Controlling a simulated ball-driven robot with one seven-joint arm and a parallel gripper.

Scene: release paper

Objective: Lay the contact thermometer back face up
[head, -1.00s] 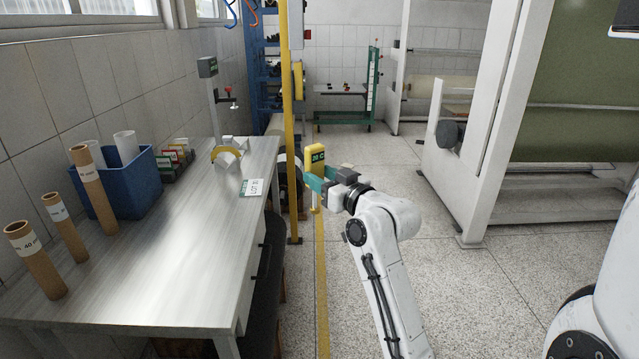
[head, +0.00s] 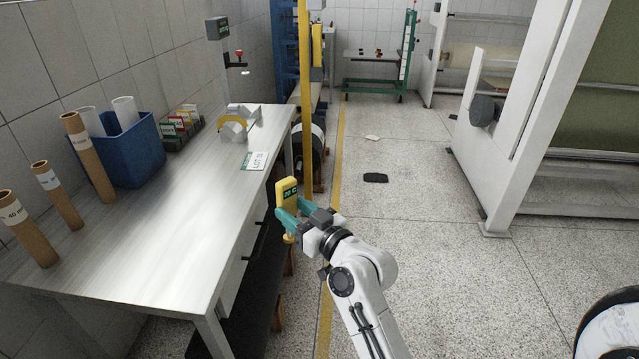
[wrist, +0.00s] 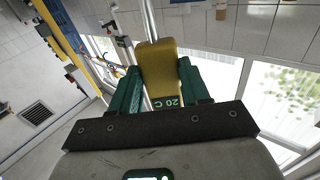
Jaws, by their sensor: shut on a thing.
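The contact thermometer (head: 288,194) is yellow with a dark display that reads "20 C". My gripper (head: 290,214) has teal fingers and is shut on it. It is held upright in the air, just off the right edge of the table (head: 185,225), with the display side showing. In the wrist view the thermometer (wrist: 160,70) sits between the two green fingers of my gripper (wrist: 160,88), its display at the lower end. Its lower part is partly hidden by the fingers in the head view.
A yellow post (head: 306,100) stands beyond the table's right edge. A grey stand with a yellow arc (head: 233,127) and a LOT card (head: 255,161) lie at the table's far end. Cardboard tubes (head: 88,158) and a blue bin (head: 135,155) stand left. The table's middle is clear.

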